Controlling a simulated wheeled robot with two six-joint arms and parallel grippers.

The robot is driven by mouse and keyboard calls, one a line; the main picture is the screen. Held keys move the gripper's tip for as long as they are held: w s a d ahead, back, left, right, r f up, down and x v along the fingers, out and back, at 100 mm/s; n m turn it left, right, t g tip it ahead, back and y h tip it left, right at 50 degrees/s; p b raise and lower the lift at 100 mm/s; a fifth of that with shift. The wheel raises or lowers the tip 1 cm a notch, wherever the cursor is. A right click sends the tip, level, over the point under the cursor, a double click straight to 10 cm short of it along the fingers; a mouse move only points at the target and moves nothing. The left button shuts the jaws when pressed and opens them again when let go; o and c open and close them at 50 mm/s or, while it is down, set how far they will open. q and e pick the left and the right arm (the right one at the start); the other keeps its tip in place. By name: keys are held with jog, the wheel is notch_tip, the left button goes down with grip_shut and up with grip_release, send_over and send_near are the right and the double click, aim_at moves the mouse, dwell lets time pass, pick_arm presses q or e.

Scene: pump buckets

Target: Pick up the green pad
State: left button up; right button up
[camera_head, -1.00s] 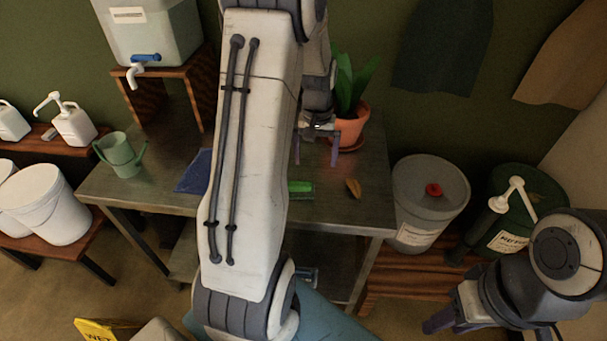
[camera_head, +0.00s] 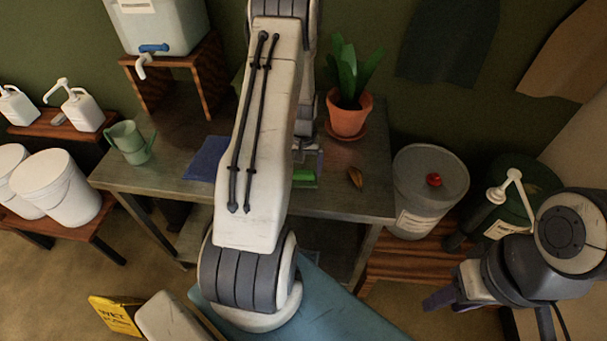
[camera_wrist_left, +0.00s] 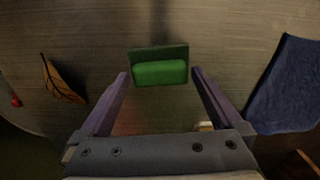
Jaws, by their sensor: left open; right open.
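The green pad (camera_wrist_left: 160,72) lies on the metal table, with a darker green strip along one long edge. In the left wrist view it sits just beyond and between the tips of my left gripper (camera_wrist_left: 158,76), whose two purple fingers are open and empty. In the head view the pad (camera_head: 304,175) shows partly beside my left arm, which hides the rest. My left gripper (camera_head: 308,160) is mostly hidden there behind my arm. My right gripper (camera_head: 445,299) is open at the lower right, away from the table.
A water tank (camera_head: 155,25) stands on a wooden stand behind. A grey bucket (camera_head: 428,185) stands to the right.

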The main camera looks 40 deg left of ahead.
aim_at(306, 174)
pick_arm(q)
jog(key=shift+f, duration=0.25)
jog(key=c, duration=1.1)
jog(key=shift+w+r+b, duration=0.1)
jog(key=shift+r+b, duration=0.2)
jog(key=shift+r, duration=0.15)
jog(key=r+b, duration=0.1)
jog(key=d+r, duration=0.1)
jog(key=r, duration=0.1)
jog(key=shift+r+b, duration=0.3)
jog(key=shift+b, duration=0.1)
jog(key=shift+s+d+r+b, duration=0.15)
jog(key=shift+d+r+b, duration=0.3)
jog(key=shift+d+r, duration=1)
jog(key=shift+s+d+r+b, duration=0.15)
jog(key=shift+d+r+b, duration=0.45)
jog(key=shift+d, duration=1.5)
jog(key=shift+s+d+r+b, duration=0.15)
jog(key=shift+d+r+b, duration=0.15)
jog(key=shift+d+r, duration=1.25)
jog(key=shift+d+f, duration=0.25)
jog(key=shift+f, duration=0.05)
